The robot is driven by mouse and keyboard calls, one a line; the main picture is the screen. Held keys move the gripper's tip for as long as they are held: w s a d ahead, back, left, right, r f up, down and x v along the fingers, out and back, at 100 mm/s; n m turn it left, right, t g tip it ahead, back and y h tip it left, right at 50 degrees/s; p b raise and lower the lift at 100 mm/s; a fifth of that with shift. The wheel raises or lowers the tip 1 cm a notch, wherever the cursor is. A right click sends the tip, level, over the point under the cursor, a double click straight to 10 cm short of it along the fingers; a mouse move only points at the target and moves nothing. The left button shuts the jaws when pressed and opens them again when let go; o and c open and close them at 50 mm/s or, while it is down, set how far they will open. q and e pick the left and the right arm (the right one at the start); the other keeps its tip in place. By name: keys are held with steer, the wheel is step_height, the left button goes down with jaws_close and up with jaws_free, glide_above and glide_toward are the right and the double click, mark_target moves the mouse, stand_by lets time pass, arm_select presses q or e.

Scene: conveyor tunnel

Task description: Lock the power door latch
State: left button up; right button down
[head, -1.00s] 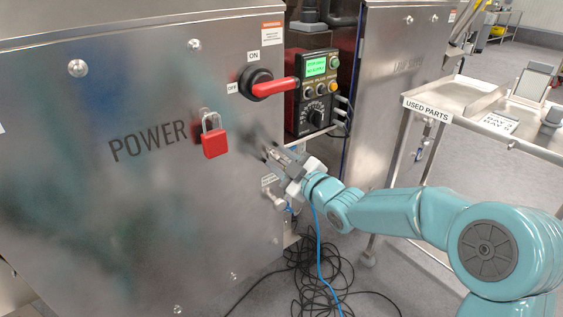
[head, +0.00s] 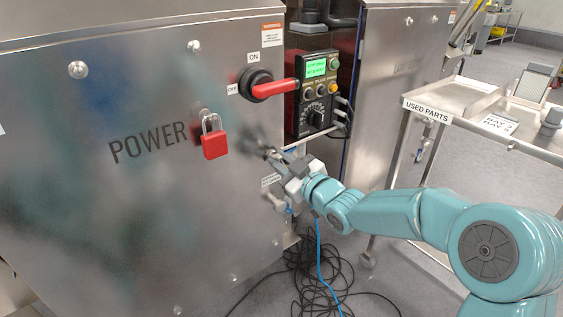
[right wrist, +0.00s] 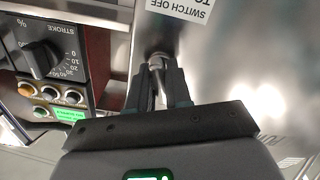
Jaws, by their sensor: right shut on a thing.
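The steel POWER door (head: 100,220) fills the left of the head view and looks closed. My right gripper (head: 272,156) is at its right edge, below the red rotary handle. In the right wrist view its two fingers (right wrist: 158,88) are shut on the small metal door latch (right wrist: 156,62), one finger on each side. The latch's base meets the steel face; the fingers hide most of the rest. In the head view the gripper largely hides the latch. My left gripper is not in view.
A red rotary handle (head: 275,88) with ON and OFF labels and a red padlock (head: 214,143) are on the door. A control box (head: 314,100) stands right of it. A USED PARTS cart (head: 462,97) is at right. Black cables (head: 320,280) lie on the floor.

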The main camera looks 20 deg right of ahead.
steer(key=shift+m+p, duration=0.4)
steer(key=shift+m, duration=1.8)
steer(key=c, duration=1.1)
jaws_free()
steer(key=shift+c, duration=0.2)
steer(key=p+v, duration=0.2)
steer(key=v, duration=1.4)
steer(key=shift+s, duration=0.2)
